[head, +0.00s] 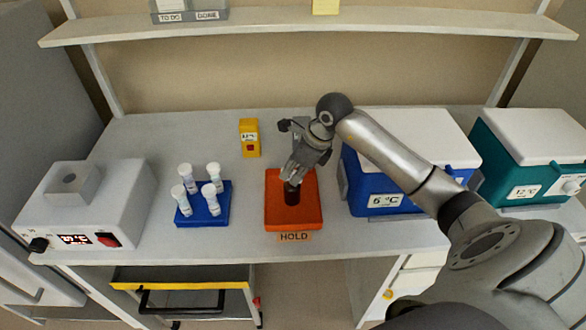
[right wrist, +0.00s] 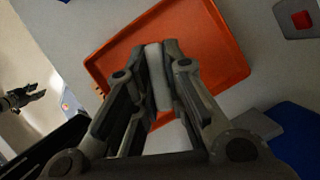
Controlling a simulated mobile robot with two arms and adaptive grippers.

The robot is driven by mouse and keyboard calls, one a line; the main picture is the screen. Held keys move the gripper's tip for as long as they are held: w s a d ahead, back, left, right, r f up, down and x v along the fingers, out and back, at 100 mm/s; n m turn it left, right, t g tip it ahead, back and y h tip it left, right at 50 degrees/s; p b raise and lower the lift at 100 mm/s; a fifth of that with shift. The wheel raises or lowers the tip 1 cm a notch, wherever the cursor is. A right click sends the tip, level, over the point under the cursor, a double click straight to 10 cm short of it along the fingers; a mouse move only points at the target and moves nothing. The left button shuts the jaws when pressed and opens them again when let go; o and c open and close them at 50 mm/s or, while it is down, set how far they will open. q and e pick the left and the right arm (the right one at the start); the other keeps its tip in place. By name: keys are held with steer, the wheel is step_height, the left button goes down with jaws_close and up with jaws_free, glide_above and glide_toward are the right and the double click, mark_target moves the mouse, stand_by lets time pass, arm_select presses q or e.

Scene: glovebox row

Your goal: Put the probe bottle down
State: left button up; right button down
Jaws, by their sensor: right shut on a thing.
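The probe bottle (head: 291,193) is dark brown and upright at the orange tray (head: 312,218) with the HOLD label. My right gripper (head: 293,177) reaches down from above and is shut on its top. In the right wrist view its white cap (right wrist: 158,78) is between the fingers, with the orange tray (right wrist: 215,45) behind it. I cannot tell whether the bottle's base touches the tray floor. My left gripper (right wrist: 22,98) appears small at the left edge of the right wrist view, away from the tray; its finger state is unclear.
A blue rack (head: 221,190) with several white-capped tubes stands left of the tray. A heater block (head: 85,205) is at the far left. A yellow timer (head: 249,138) stands behind. A blue cooler (head: 375,188) and a teal cooler (head: 530,165) stand right. A shelf (head: 300,25) runs above.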

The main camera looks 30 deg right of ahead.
steer(key=shift+f, duration=0.25)
steer(key=c, duration=1.5)
jaws_free()
steer(key=shift+r, duration=0.1)
steer(key=shift+r, duration=0.25)
steer(key=shift+b+v, duration=1.35)
steer(key=shift+v, duration=4.6)
steer(key=shift+a, duration=0.15)
